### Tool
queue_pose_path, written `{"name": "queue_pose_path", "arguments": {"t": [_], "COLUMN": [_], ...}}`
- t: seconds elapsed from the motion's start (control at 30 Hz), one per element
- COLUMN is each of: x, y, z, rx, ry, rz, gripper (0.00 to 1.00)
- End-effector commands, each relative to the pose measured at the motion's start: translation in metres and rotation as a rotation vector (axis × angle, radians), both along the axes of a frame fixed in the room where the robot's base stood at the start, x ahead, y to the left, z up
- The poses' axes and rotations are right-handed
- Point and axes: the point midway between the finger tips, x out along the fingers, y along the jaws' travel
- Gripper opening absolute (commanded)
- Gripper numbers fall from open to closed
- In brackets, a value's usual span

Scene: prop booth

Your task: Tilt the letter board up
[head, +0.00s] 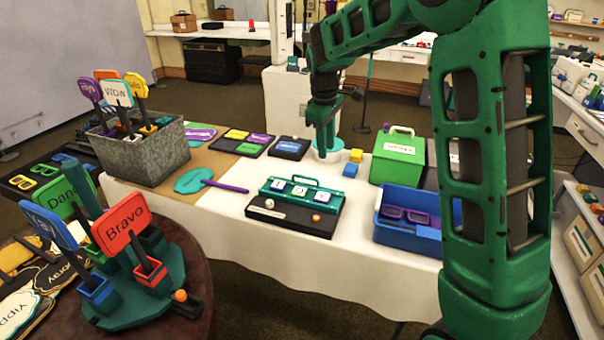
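The letter board (313,198) is a teal board with a handle along its top edge and several white letter tiles. It sits on a black base (290,222) on the white-covered table, leaning back at a low angle as far as I can see. A white knob and an orange knob are on the front of the base. My gripper (325,153) points down behind the board and slightly to its right, apart from it. Its fingers overlap a teal-rimmed round container (338,151) in the picture; their gap is too small to judge.
A blue bin (395,231) with purple frames stands right of the board, with a green box (398,158) behind it. Blue and yellow blocks (350,170) lie nearby. A teal paddle (196,181) and a grey metal bin (150,155) are left. The front table strip is clear.

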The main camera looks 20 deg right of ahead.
Motion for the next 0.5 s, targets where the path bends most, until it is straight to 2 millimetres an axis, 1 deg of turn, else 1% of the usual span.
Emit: {"name": "queue_pose_path", "arguments": {"t": [0.03,0.1,0.2,0.33,0.5], "x": [0.014,0.029,0.043,0.050,0.053], "y": [0.015,0.031,0.046,0.055,0.053], "z": [-0.008,-0.015,-0.022,-0.029,-0.047], "rx": [-0.005,-0.011,-0.015,-0.018,-0.019], "ry": [0.001,0.000,-0.002,-0.002,-0.002], "rz": [0.051,0.110,0.166,0.197,0.198], "gripper": [0.28,0.28,0.28,0.28,0.28]}}
